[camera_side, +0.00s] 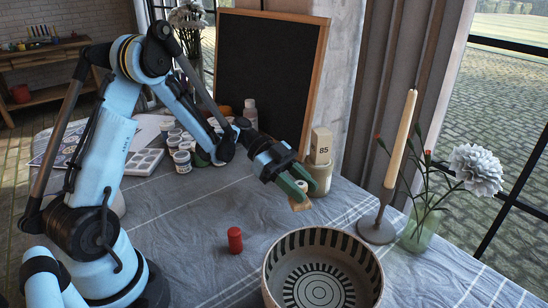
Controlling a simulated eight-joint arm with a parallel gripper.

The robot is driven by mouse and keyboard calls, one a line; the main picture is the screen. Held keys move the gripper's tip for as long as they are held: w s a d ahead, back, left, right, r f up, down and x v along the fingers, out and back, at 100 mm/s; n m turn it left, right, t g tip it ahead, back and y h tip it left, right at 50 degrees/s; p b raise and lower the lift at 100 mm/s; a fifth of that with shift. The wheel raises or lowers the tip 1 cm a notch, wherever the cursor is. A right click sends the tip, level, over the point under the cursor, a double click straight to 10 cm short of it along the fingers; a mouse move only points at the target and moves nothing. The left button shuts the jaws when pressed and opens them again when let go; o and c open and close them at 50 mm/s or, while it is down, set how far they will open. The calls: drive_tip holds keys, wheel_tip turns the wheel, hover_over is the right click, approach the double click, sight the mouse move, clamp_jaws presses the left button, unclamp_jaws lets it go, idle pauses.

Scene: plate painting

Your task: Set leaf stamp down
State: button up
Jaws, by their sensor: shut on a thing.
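My gripper (297,188) is above the cloth-covered table, right of the middle of the view, with its green fingers pointing down and to the right. It is shut on the leaf stamp, a small light wooden piece (300,204) showing at the fingertips. The stamp's leaf face is not visible. It appears held above the cloth, behind the patterned bowl; the exact gap below it is hard to judge. A small red cylinder (235,240) stands upright on the cloth, nearer the camera and left of my gripper.
A black-and-white striped bowl (372,272) stands at the front. A candle holder (376,230) with a tall candle and a flower vase (416,236) stand at right. A beige container marked 85 (320,150) is close behind my gripper. Paint jars (182,162) and a chalkboard (265,75) are farther back.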

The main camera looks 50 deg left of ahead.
drive_tip(key=shift+f, duration=2.35)
drive_tip(key=shift+f, duration=0.15)
drive_tip(key=o, duration=1)
